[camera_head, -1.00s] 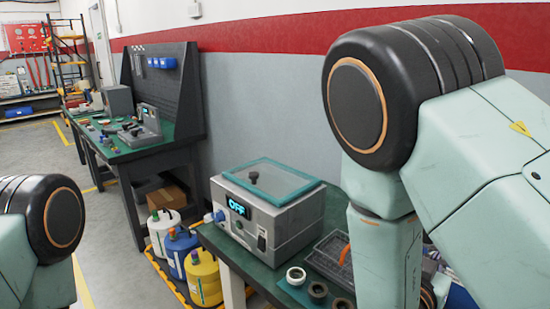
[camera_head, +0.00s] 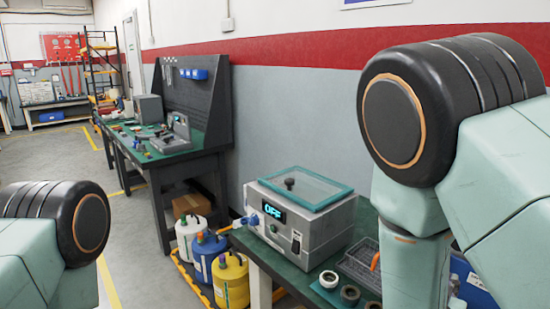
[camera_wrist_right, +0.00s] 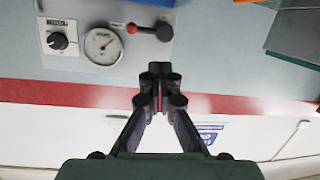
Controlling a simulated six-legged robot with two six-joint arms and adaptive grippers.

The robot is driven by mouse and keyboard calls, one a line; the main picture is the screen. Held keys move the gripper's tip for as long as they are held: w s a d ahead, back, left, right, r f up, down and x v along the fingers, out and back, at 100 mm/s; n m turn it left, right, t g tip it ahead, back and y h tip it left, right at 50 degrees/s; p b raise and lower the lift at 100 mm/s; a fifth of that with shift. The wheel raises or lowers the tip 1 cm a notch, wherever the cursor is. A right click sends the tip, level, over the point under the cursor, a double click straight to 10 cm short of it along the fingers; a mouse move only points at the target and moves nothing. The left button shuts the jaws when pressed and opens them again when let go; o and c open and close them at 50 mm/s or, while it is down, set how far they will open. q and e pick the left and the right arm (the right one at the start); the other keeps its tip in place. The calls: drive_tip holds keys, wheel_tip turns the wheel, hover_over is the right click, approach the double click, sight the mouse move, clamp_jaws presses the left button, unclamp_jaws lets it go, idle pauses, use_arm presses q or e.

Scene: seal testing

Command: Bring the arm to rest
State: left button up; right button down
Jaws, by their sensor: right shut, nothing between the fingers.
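My right arm (camera_head: 408,215) fills the right side of the head view, its large dark joint raised and its lower link hanging down beside the green bench. Its gripper is out of the head view. In the right wrist view my right gripper (camera_wrist_right: 160,80) has its fingers together with nothing between them. Behind the fingers are a red and white wall band and a grey panel. My left arm (camera_head: 50,235) shows at the lower left of the head view as a dark joint and pale link. Its gripper is out of frame.
A test box (camera_head: 300,215) with a clear lid and an "OFF" display stands on the green bench. Rings (camera_head: 329,279) and a dark tray (camera_head: 359,262) lie beside my arm. The wrist view shows a gauge (camera_wrist_right: 103,46) and red-knobbed lever (camera_wrist_right: 150,30).

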drive_tip(key=s+a+f+n+g+y+b, duration=0.1)
drive_tip(key=s+a+f+n+g+y, duration=0.15)
drive_tip(key=f, duration=0.55)
drive_tip(key=s+a+f+n+g+y+b, duration=0.15)
drive_tip(key=f+y, duration=0.25)
drive_tip(key=f, duration=0.4)
drive_tip(key=s+a+f+n+g+y+b, duration=0.1)
drive_tip(key=s+a+f+g+y+b, duration=0.1)
drive_tip(key=s+f, duration=0.7)
drive_tip(key=s+a+f+n+g+y+b, duration=0.2)
drive_tip(key=s+a+f+g+b, duration=0.2)
drive_tip(key=s+f, duration=0.6)
drive_tip(key=s+g, duration=0.1)
drive_tip(key=s, duration=0.3)
drive_tip(key=shift+s+y, duration=0.35)
drive_tip(key=shift+s, duration=0.05)
